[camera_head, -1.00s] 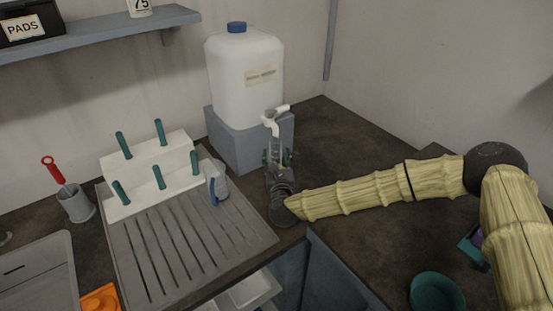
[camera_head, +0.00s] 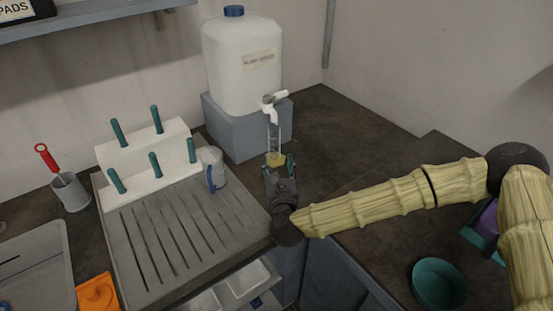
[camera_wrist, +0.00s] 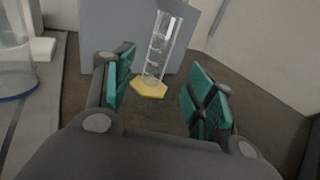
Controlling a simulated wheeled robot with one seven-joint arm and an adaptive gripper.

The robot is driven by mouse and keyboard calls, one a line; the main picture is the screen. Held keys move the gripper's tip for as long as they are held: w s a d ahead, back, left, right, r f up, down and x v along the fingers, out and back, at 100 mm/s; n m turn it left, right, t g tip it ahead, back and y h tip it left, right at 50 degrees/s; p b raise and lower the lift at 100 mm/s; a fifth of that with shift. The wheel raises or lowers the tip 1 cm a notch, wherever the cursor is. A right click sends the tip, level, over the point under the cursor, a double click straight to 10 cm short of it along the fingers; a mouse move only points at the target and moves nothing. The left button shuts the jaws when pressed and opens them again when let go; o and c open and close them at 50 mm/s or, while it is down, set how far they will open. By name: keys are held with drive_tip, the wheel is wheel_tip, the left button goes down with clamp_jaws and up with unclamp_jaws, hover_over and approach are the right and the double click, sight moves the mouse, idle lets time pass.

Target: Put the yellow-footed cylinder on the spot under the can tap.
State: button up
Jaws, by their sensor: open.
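The yellow-footed cylinder (camera_wrist: 160,50) is a clear graduated tube on a yellow hexagonal foot. It stands upright on the dark counter, in front of the grey block and below the tap in the head view (camera_head: 274,145). The white tap (camera_head: 270,106) sits low on the front of the white can (camera_head: 243,66). My gripper (camera_wrist: 160,92) is open, its teal-padded fingers apart. The cylinder stands just beyond the fingertips in the wrist view, with nothing held. In the head view my gripper (camera_head: 277,166) is just in front of the yellow foot.
The grey block (camera_head: 232,134) bears the can. To the left are a ribbed draining board (camera_head: 180,240), a white peg rack (camera_head: 148,160) and a blue-based clear vessel (camera_head: 211,168). A teal bowl (camera_head: 438,285) is at the right front. Counter right of the can is clear.

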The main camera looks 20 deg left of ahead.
drive_tip(key=shift+v, duration=1.15)
